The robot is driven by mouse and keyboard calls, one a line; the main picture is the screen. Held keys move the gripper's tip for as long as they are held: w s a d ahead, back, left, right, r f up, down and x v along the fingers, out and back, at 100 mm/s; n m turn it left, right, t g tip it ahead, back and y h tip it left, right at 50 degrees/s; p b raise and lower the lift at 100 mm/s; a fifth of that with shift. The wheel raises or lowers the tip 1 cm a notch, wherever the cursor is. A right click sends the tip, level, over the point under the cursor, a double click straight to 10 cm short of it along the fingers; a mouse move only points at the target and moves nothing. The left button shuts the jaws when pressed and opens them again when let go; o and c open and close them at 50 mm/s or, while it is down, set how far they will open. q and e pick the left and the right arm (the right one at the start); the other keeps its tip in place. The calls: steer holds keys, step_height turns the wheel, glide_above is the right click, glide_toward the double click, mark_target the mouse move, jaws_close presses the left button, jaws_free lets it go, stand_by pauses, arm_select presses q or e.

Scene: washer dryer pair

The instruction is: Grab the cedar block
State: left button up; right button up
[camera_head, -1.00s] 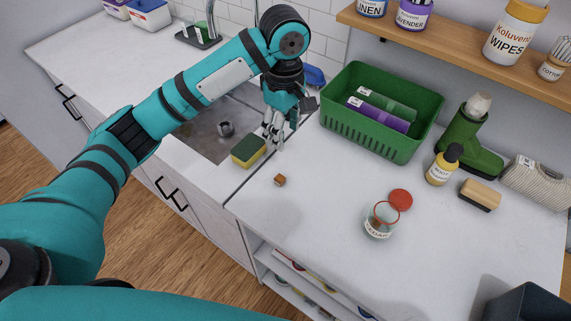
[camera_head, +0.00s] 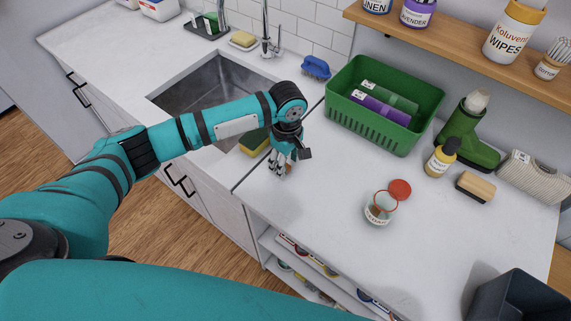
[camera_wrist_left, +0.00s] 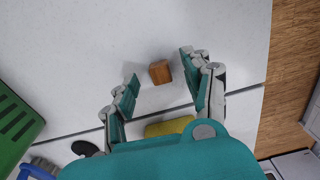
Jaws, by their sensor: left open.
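The cedar block is a small brown wooden cube. In the left wrist view the cedar block (camera_wrist_left: 160,72) lies on the white counter between the two spread fingers of my left gripper (camera_wrist_left: 159,78), apart from both. In the head view my left gripper (camera_head: 281,170) is low over the counter near the sink, and its fingers mostly hide the cedar block (camera_head: 288,168). My left gripper is open and empty. My right gripper is not in view.
A yellow-green sponge (camera_head: 254,141) lies just behind my left gripper, by the sink (camera_head: 200,90). A green basket (camera_head: 370,123) stands behind to the right. An open glass jar (camera_head: 378,210) and its red lid (camera_head: 399,189) are to the right. The counter between is clear.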

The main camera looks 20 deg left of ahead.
arm_select(q)
steer(key=shift+f, duration=0.65)
steer(key=c, duration=0.8)
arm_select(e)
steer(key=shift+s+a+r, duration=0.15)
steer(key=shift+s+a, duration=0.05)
arm_select(q)
steer(key=shift+r, duration=0.1)
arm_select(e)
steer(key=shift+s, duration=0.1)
